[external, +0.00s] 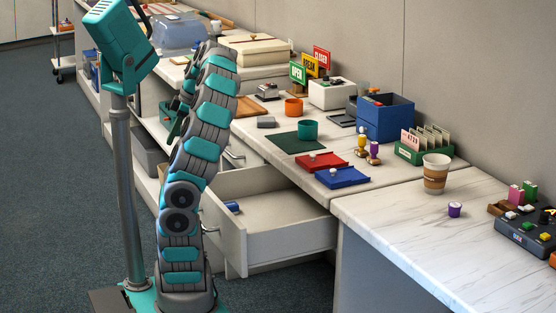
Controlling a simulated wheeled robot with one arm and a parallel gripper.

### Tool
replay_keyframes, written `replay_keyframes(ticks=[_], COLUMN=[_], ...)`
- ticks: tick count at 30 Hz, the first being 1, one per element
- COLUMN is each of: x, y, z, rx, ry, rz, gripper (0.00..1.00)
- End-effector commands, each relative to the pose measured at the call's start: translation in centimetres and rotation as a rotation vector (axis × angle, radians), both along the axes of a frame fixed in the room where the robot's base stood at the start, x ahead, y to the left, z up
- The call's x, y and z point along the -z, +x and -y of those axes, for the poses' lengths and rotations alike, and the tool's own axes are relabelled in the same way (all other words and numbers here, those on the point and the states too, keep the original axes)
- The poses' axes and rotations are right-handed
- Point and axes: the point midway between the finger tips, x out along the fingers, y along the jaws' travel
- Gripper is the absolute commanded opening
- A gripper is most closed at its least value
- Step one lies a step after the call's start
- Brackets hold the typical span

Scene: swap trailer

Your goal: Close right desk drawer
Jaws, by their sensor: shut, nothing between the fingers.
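The right desk drawer (290,243) is pulled well out from under the white marble-topped desk (365,196). Its front panel (236,240) faces left, toward my arm. A small blue object (232,207) lies inside near the front, and the rest of the visible drawer floor is bare. My arm stands in front of the drawer and hides part of its front. My gripper (174,128) hangs on the far left side of my arm, above and left of the drawer and apart from it. It is shut and empty, partly hidden by my arm links.
A paper coffee cup (435,175) stands on the right counter. The carpet (60,200) at left is clear.

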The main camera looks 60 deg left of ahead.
Motion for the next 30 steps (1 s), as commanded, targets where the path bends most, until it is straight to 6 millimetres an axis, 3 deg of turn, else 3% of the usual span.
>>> replay_keyframes(ticks=[1, 3, 6, 9, 17, 30], x=[-0.7, -0.8, -0.9, -0.9, 0.7, 6.3], y=[0.1, 0.5, 0.8, 1.0, 0.6, -1.4], z=[2.3, 5.0, 7.7, 9.1, 9.4, 9.4], rx=[-0.087, -0.189, -0.288, -0.337, -0.348, -0.346], ry=[-0.026, -0.065, -0.103, -0.125, -0.131, -0.132], rz=[0.03, 0.059, 0.082, 0.091, 0.093, 0.091], gripper=[0.0, 0.0, 0.0, 0.0, 0.0, 0.0])
